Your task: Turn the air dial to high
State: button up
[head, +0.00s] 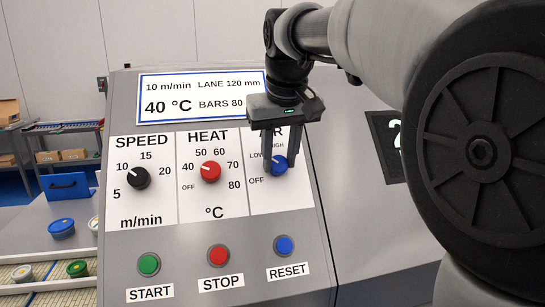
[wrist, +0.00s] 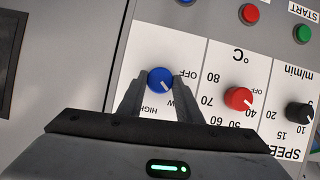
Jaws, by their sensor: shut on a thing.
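The air dial is a blue knob (head: 279,166) on the right panel of the sloped console, with OFF, LOW and HIGH around it. My gripper (head: 281,163) reaches down over this panel and is shut on the blue knob, one finger on each side. In the wrist view the knob (wrist: 160,79) sits between the fingertips (wrist: 160,84). Its white pointer line slants toward the LOW label. My gripper covers part of the AIR heading in the head view.
Left of the dial are the red heat knob (head: 209,172) and the black speed knob (head: 138,178). Below are green START (head: 149,264), red STOP (head: 218,256) and blue RESET (head: 284,245) buttons. A display (head: 203,97) sits above. Lidded tubs (head: 62,229) stand at the left.

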jog(key=shift+d+r+m+y+p, duration=0.15)
jog(key=shift+m+y+p, duration=0.25)
jog(key=shift+m, duration=0.4)
jog(key=m, duration=0.1)
jog(key=m+y, duration=0.1)
jog(key=shift+d+m+y, duration=0.2)
jog(key=shift+m+y, duration=0.1)
jog(key=shift+m, duration=0.1)
jog(key=m, duration=0.1)
jog(key=m+y, duration=0.1)
jog(key=m, duration=0.1)
jog(key=shift+d+f+m+y, duration=0.1)
jog(key=shift+f+m+y, duration=0.2)
jog(key=shift+y, duration=0.1)
jog(key=shift+m+t+y+b, duration=0.3)
jog(key=shift+m+y, duration=0.1)
jog(key=shift+m, duration=0.7)
jog(key=o, duration=1)
jog(key=shift+o, duration=0.2)
